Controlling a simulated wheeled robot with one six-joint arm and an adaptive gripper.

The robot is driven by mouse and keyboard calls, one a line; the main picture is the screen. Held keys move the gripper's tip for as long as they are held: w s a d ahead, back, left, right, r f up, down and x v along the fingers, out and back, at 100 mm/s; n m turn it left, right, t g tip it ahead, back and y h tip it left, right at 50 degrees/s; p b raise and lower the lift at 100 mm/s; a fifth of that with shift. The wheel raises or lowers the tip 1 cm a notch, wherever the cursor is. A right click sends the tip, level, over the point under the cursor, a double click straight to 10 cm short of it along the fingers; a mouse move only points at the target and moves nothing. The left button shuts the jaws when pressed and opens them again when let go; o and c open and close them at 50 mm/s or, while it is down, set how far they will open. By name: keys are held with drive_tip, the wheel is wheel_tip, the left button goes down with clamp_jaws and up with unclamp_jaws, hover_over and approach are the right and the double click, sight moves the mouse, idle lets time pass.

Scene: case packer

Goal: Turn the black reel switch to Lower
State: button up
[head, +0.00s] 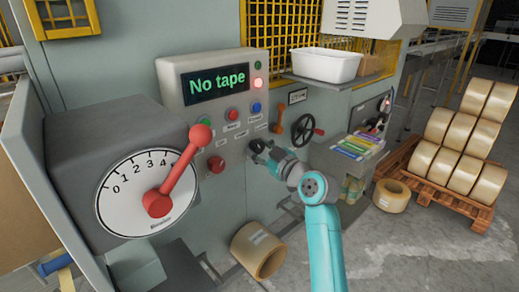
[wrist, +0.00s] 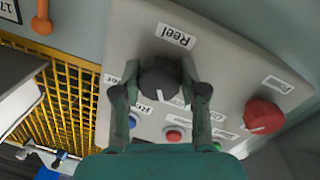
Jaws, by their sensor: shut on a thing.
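The black reel switch (wrist: 162,82) is a round dark knob on the grey panel, below a label that reads "Reel" (wrist: 175,35) in the wrist view. My gripper (wrist: 160,70) has one finger on each side of the knob and is shut on it.
The panel display (head: 216,84) reads "No tape". A large dial with a red lever (head: 180,170) stands left. A handwheel (head: 303,129) and an orange lever (head: 278,120) are to the right.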

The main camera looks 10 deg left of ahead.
drive_tip(key=m, duration=0.6)
drive_tip(key=shift+m+g, duration=0.4)
drive_tip(key=m, duration=0.3)
drive_tip(key=shift+r+m+g, duration=0.1)
drive_tip(key=shift+m+g, duration=0.4)
drive_tip(key=shift+m, duration=1.3)
drive_tip(key=o, duration=1.1)
drive_tip(key=shift+o, duration=0.2)
drive_tip(key=shift+s, duration=0.1)
drive_tip(key=v, duration=1.2)
